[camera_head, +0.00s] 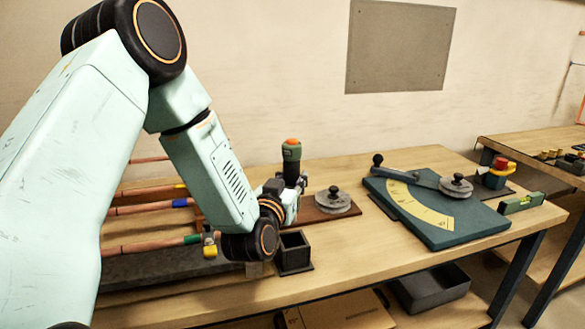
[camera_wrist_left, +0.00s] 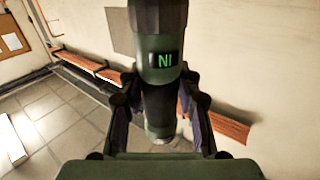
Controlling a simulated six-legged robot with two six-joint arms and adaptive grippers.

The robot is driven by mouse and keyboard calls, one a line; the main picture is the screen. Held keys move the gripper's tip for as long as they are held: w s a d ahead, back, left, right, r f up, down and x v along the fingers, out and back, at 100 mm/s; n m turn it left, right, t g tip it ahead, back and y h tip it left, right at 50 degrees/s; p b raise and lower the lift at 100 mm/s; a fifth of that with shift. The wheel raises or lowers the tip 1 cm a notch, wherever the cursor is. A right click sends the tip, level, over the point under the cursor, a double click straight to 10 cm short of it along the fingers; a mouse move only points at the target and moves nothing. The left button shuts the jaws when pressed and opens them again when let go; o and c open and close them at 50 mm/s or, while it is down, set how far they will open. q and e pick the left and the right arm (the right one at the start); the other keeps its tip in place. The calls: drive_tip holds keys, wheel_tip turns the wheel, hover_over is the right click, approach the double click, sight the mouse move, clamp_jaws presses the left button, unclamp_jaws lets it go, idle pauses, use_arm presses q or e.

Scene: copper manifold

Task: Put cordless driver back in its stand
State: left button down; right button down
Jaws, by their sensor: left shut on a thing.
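The cordless driver (camera_head: 291,152) is dark green and black with an orange top end. It stands roughly upright in my left gripper (camera_head: 294,186), which is shut on its body. In the left wrist view the driver (camera_wrist_left: 160,45) shows close up with a green-lit display, between the two fingers of the gripper (camera_wrist_left: 160,105). A dark, square, open-topped box, apparently the stand (camera_head: 294,256), sits at the bench's front edge, below the gripper in the picture. Its opening looks empty. The driver's lower end is hidden in the head view. My right gripper is not in view.
A round grey metal piece (camera_head: 333,199) sits on a brown board right of the gripper. A teal plate with a yellow scale (camera_head: 436,209) and lever lies further right. Copper pipes (camera_head: 150,208) with coloured bands run at left. Bare bench top lies right of the stand.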

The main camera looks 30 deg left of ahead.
use_arm(q)
drive_tip(key=shift+w+r, duration=0.2)
drive_tip(key=shift+r, duration=0.05)
drive_tip(key=shift+d, duration=0.1)
drive_tip(key=shift+s+d+f+b, duration=0.15)
drive_tip(key=shift+s+f+b, duration=0.1)
drive_tip(key=shift+b, duration=0.25)
drive_tip(key=shift+f, duration=0.3)
drive_tip(key=shift+w+a+f+b, duration=0.1)
drive_tip(key=shift+a+f+b, duration=0.2)
drive_tip(key=shift+f+b, duration=0.55)
drive_tip(key=shift+w+d+f+b, duration=0.15)
drive_tip(key=shift+f+b, duration=0.45)
drive_tip(key=shift+f, duration=0.1)
drive_tip(key=shift+s+d+f+b, duration=0.1)
drive_tip(key=shift+s+f+b, duration=0.1)
drive_tip(key=shift+f+b, duration=0.9)
drive_tip(key=shift+f, duration=0.1)
wheel_tip(320, 180, down, 2)
drive_tip(key=shift+w+f+b, duration=0.1)
drive_tip(key=shift+w+b, duration=0.05)
drive_tip(key=shift+b, duration=0.6)
drive_tip(key=shift+f+b, duration=0.75)
drive_tip(key=shift+f, duration=0.15)
drive_tip(key=shift+f+b, duration=0.45)
drive_tip(key=shift+f, duration=0.4)
